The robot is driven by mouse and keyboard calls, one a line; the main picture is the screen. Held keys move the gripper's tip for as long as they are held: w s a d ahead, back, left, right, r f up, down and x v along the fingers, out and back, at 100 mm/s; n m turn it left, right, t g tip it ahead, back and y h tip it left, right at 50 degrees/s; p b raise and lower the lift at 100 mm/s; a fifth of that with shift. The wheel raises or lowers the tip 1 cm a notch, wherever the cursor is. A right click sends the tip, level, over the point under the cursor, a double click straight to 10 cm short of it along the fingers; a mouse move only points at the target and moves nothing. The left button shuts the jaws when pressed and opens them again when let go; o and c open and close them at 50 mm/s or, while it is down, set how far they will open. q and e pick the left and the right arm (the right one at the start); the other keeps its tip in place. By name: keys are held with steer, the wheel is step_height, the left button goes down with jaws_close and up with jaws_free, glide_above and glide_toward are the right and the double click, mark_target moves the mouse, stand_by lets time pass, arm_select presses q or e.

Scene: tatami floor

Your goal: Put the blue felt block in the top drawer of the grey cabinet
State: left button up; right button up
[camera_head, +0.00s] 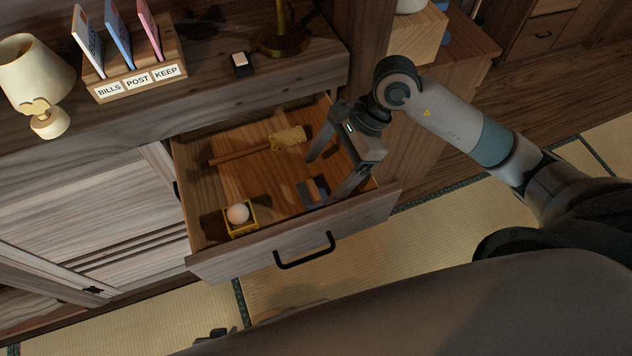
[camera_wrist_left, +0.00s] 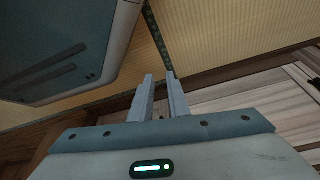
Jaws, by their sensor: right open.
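A small blue block with a brown wooden-looking part (camera_head: 314,191) sits in the front right of the open top drawer (camera_head: 215,265) of the grey cabinet, in the head view. My right gripper (camera_head: 321,182) is open and points down into the drawer, with one finger on either side of the block's area. I cannot tell whether a finger touches the block. In the left wrist view my left gripper (camera_wrist_left: 161,74) has its two fingers a narrow gap apart with nothing between them, over the floor. In the head view only a small dark part of it (camera_head: 210,335) shows at the bottom edge.
The drawer also holds a long-handled brush-like tool (camera_head: 289,138) and a yellow box (camera_head: 240,231) with a pale ball (camera_head: 238,213). On the cabinet top stand a lamp (camera_head: 38,75), a labelled letter rack (camera_head: 137,81) and a small black-and-white item (camera_head: 240,63).

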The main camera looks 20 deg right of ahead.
arm_select(q)
steer(key=shift+s+a+b, duration=0.25)
steer(key=shift+a+b, duration=0.05)
steer(key=shift+a, duration=0.35)
arm_select(e)
steer(key=v, duration=0.7)
arm_select(q)
steer(key=shift+d, duration=0.3)
arm_select(e)
steer(key=shift+f, duration=0.1)
